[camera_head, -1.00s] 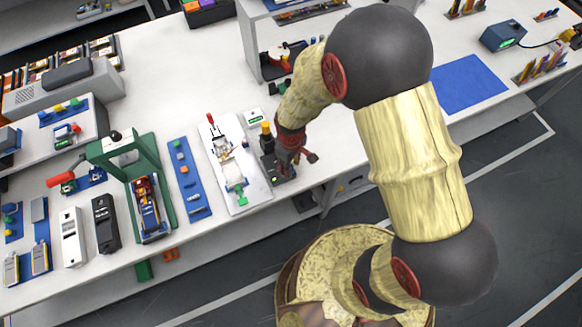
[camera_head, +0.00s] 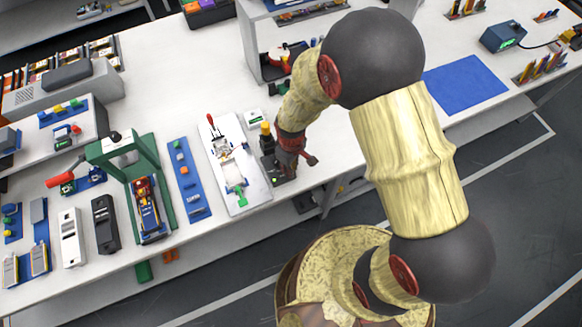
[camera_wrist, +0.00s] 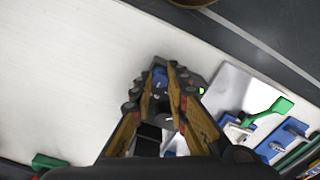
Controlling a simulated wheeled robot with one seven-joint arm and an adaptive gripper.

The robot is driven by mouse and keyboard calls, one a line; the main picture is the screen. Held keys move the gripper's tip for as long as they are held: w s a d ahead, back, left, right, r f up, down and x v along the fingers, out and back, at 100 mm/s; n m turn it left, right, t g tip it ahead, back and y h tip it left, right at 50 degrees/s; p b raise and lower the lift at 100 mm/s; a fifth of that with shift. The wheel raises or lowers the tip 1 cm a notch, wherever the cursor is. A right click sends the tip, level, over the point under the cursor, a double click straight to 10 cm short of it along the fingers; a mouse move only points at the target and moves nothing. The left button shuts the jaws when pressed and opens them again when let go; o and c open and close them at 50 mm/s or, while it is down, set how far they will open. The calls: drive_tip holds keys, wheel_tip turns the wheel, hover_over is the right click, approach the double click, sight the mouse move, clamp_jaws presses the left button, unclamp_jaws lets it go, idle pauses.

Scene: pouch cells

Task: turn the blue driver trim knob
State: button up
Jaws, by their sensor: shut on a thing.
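The blue trim knob (camera_wrist: 158,76) shows in the wrist view between my fingertips, on a dark driver unit (camera_wrist: 196,80). My gripper (camera_wrist: 162,74) is shut on the knob, with a finger on each side of it, and the fingers partly hide it. In the head view the dark unit (camera_head: 267,143) stands near the table's front edge, with a yellow part on top and a small lit spot low on its front. My gripper (camera_head: 285,168) is low over this unit there and hides the knob.
A white plate fixture (camera_head: 245,203) with a green handle lies just left of the driver unit. A blue strip (camera_head: 187,178) and a green press (camera_head: 163,222) stand farther left. The white table right of my gripper is clear up to a blue mat (camera_head: 464,83).

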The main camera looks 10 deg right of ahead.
drive_tip(key=shift+m, duration=0.4)
clamp_jaws()
drive_tip(key=m, duration=0.4)
drive_tip(key=shift+m+p, duration=0.3)
drive_tip(key=m, duration=0.4)
drive_tip(key=shift+m, duration=0.3)
drive_tip(key=o, duration=0.8)
unclamp_jaws()
drive_tip(key=shift+o, duration=0.2)
wheel_tip(320, 180, up, 12)
